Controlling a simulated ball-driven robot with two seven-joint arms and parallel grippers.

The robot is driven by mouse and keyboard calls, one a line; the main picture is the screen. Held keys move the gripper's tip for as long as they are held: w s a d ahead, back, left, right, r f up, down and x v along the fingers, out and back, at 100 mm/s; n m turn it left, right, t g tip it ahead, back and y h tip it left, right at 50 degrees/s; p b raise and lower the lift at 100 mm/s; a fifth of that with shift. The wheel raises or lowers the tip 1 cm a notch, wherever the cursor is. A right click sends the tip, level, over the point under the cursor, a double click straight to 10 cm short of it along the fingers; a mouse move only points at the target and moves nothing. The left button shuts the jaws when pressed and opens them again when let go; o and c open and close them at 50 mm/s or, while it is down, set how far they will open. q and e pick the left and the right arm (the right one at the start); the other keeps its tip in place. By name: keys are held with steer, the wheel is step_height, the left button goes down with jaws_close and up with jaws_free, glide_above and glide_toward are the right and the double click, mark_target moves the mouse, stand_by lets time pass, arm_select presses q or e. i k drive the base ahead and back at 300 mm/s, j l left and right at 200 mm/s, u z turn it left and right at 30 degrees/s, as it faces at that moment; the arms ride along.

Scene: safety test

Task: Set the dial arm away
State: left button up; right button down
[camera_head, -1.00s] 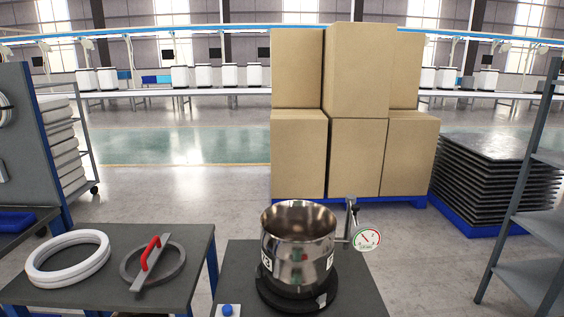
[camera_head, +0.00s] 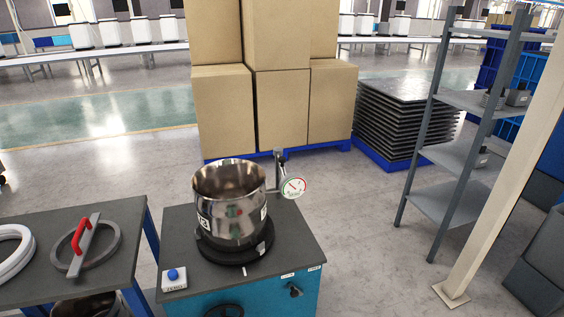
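The dial arm (camera_head: 279,171) is a short metal post with a side rod, standing at the right of a shiny steel pot (camera_head: 231,206). Its round white dial gauge (camera_head: 293,188), with red and green marks, faces me close to the pot's right side. Whether the gauge's tip touches the pot I cannot tell. The pot stands upright on a black round base (camera_head: 235,252) on the dark top of a blue cabinet (camera_head: 305,250). Neither of my grippers is in view.
A white box with a blue button (camera_head: 173,276) sits on the cabinet's front left. The left table (camera_head: 125,225) holds a ring with a red handle (camera_head: 81,235) and white rings (camera_head: 14,251). Stacked cartons (camera_head: 278,105) stand behind. A grey shelf (camera_head: 445,205) and beige post (camera_head: 490,215) stand right.

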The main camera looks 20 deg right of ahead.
mark_target(291, 186)
steer(key=i+l+u, duration=0.1)
steer(key=u, duration=0.4)
steer(key=i+l+u, duration=0.15)
steer(key=l, duration=0.35)
steer(key=i+l+u, duration=0.2)
steer(key=l, duration=0.3)
steer(key=i+l+u, duration=0.15)
steer(key=l, duration=0.4)
steer(key=l+u, duration=0.2)
steer(key=l, duration=0.35)
steer(key=i+l, duration=0.1)
steer(key=l, duration=0.55)
